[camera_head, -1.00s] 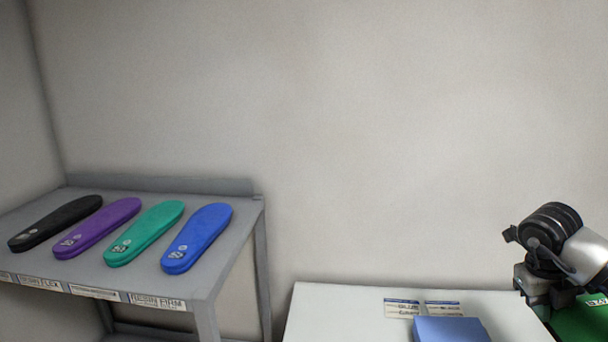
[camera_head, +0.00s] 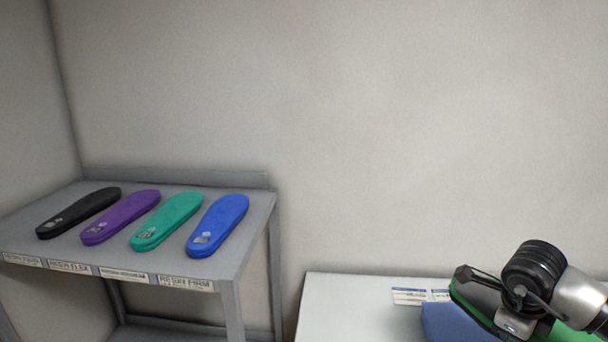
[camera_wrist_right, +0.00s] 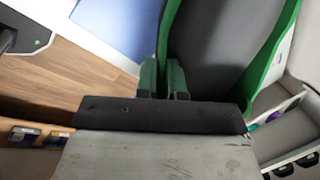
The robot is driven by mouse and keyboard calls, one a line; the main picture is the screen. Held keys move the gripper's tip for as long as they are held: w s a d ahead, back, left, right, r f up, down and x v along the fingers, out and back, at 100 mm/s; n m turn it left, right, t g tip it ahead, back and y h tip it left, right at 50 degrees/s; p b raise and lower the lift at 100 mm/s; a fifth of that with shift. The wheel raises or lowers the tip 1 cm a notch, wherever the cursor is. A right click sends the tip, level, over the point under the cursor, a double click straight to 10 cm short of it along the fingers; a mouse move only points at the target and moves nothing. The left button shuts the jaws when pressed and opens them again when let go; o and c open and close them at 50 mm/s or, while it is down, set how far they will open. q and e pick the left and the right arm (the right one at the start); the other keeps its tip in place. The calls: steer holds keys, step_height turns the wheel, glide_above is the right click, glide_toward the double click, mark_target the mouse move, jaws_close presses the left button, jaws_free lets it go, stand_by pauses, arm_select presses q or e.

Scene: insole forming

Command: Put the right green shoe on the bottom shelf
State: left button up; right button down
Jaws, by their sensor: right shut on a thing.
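My right gripper (camera_wrist_right: 164,82) is shut on the rim of a green shoe (camera_wrist_right: 284,45). In the right wrist view the shoe has a green edge and a dark grey inside. In the head view the shoe (camera_head: 478,299) is partly hidden behind my right wrist and cut by the bottom edge, over the white table's right part. A grey rack (camera_head: 230,262) stands at the left. Its bottom shelf (camera_head: 180,336) shows only in part at the lower edge. I cannot tell from the frames whether this is the right or left shoe. My left gripper is not in view.
Black (camera_head: 78,213), purple (camera_head: 120,217), green (camera_head: 166,221) and blue (camera_head: 218,226) insoles lie on the rack's top shelf, above labels. A blue block (camera_head: 440,325) and paper labels (camera_head: 408,296) are on the white table (camera_head: 340,300). A gap separates rack and table.

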steer(key=s+a+f+n+y+b, duration=0.1)
steer(key=s+a+f+n+y, duration=0.1)
steer(key=a+n, duration=0.4)
steer(key=s+a+f+n+g+y, duration=0.1)
steer(key=s+a+f+n, duration=0.4)
steer(key=n, duration=0.7)
steer(key=s+a+f+n+g+y+b, duration=0.1)
steer(key=s+a+f+n+y, duration=0.2)
steer(key=a+n, duration=0.3)
steer(key=shift+s+a+f+n+b, duration=0.3)
steer(key=shift+s+n, duration=0.35)
steer(key=shift+n, duration=1.45)
steer(key=shift+a, duration=0.1)
steer(key=shift+r, duration=0.1)
